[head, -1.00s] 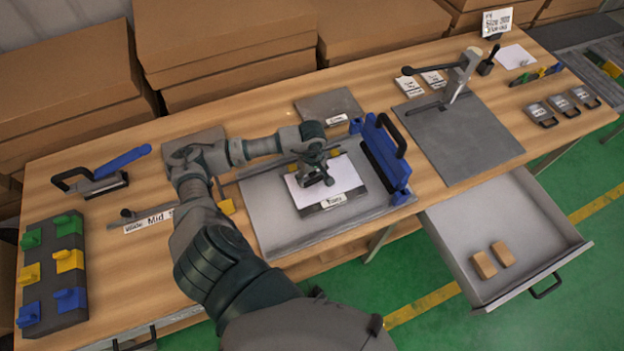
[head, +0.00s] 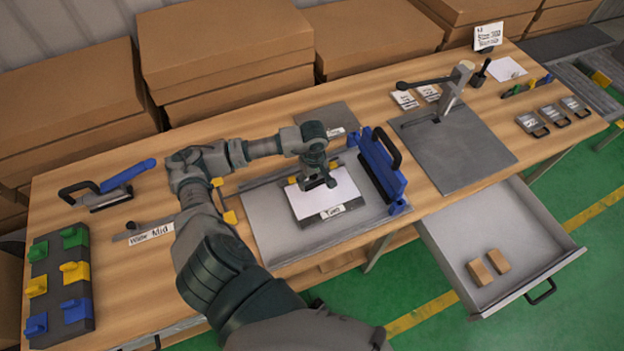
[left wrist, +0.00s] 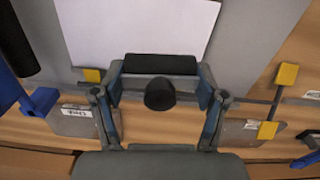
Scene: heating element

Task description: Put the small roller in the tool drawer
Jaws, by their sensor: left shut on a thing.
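My left gripper (head: 318,178) is above the white sheet on the dark block (head: 328,207), in the middle of the grey plate. In the left wrist view my left gripper (left wrist: 160,98) is shut on a small dark tool, seemingly the small roller (left wrist: 160,64). A black bar and a round black end show between the fingers; the rest is hidden. An open drawer (head: 530,225), seemingly the tool drawer, sticks out at the right of the bench, well apart from the gripper. My right gripper is not in view.
Two brown blocks (head: 479,272) lie in the open drawer. A blue frame with a black handle (head: 384,165) stands between my gripper and the drawer. A lever press (head: 455,135) stands further right. A rack of coloured pieces (head: 60,285) lies at the left.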

